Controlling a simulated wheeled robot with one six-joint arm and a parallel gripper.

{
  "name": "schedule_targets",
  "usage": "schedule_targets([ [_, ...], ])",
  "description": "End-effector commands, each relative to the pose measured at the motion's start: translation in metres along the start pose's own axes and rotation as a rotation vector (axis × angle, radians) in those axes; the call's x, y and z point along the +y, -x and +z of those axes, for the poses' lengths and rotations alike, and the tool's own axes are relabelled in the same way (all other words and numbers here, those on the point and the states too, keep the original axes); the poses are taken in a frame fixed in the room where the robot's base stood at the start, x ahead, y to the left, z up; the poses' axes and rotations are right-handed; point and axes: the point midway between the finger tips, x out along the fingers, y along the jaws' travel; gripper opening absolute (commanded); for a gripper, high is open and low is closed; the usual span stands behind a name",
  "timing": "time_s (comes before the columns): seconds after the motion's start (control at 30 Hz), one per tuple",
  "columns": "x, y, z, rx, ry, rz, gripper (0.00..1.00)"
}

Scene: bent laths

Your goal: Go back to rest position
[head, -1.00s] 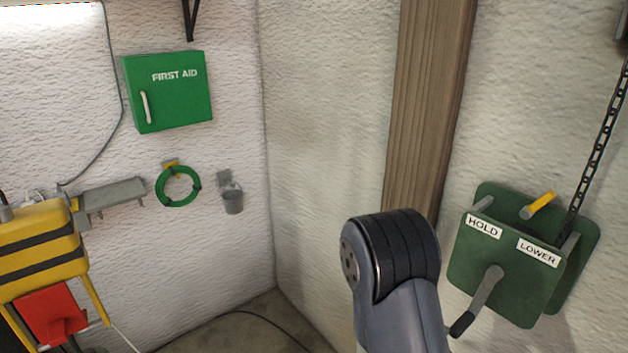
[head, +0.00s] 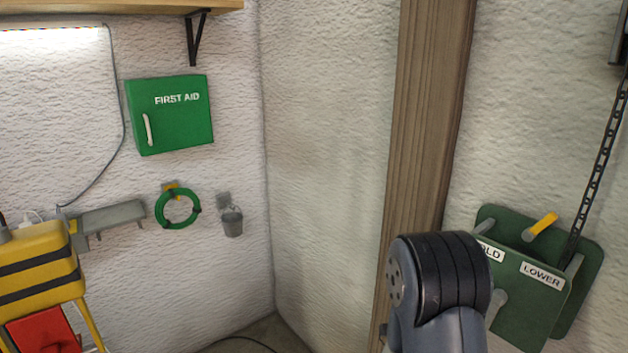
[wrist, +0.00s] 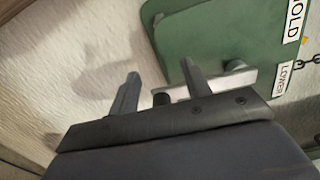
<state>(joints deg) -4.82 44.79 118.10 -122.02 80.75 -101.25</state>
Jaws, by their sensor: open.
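My gripper is out of the head view.
A chain (head: 601,150) runs up from the box. A wooden post (head: 428,120) stands left of it. The middle wall is bare.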

Motion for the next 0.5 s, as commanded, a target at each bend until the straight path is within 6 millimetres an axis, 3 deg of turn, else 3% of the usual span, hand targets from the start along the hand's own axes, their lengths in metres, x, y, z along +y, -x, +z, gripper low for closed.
schedule_targets([
  [0.2,-0.018,0.000,0.029,-0.002,-0.287,-0.003,0.46],
  [0.5,-0.052,0.000,0.054,-0.001,-0.647,-0.002,0.46],
])
